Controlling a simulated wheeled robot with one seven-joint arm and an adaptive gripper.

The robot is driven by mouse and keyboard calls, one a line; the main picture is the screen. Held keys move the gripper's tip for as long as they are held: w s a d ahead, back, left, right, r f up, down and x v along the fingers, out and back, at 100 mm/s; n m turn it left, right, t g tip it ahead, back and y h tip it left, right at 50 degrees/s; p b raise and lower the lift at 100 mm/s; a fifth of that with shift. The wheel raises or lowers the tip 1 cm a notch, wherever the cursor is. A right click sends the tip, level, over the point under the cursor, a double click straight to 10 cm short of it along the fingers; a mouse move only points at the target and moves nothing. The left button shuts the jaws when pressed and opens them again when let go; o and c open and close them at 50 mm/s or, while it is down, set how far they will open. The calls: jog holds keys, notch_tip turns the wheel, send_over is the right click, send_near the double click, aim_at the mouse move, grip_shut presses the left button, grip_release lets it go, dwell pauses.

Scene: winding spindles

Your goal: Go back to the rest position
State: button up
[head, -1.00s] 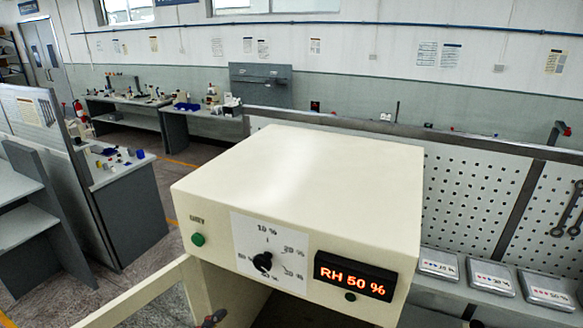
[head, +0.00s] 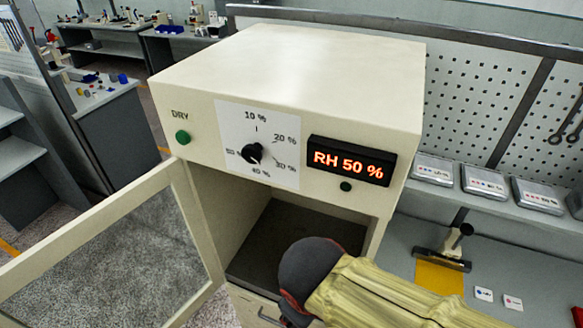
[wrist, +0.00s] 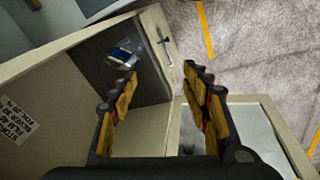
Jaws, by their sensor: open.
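My gripper (wrist: 163,88) is open and empty in the wrist view, its two yellow-and-black fingers spread apart. It faces the open cream dry cabinet (head: 290,60). My arm shows at the bottom of the head view, in front of the cabinet's opening; the gripper's fingers are hidden there. In the wrist view a small blue and clear item (wrist: 122,56) sits on the dark cabinet floor (wrist: 148,80), beyond the left finger and apart from it.
The glazed cabinet door (head: 100,232) stands open to the left. The front has a green button (head: 182,138), a dial (head: 252,152) and a display (head: 350,161) reading RH 50 %. Floor shows beside the cabinet (wrist: 255,60).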

jog(key=w+d+m+t+b, duration=0.2)
jog(key=d+m+b, duration=0.5)
jog(key=d, duration=0.9)
jog(key=m+t, duration=0.1)
jog(key=m, duration=0.1)
jog(key=shift+w+f+m, duration=0.3)
jog(key=shift+f, duration=0.05)
jog(key=shift+c, duration=0.9)
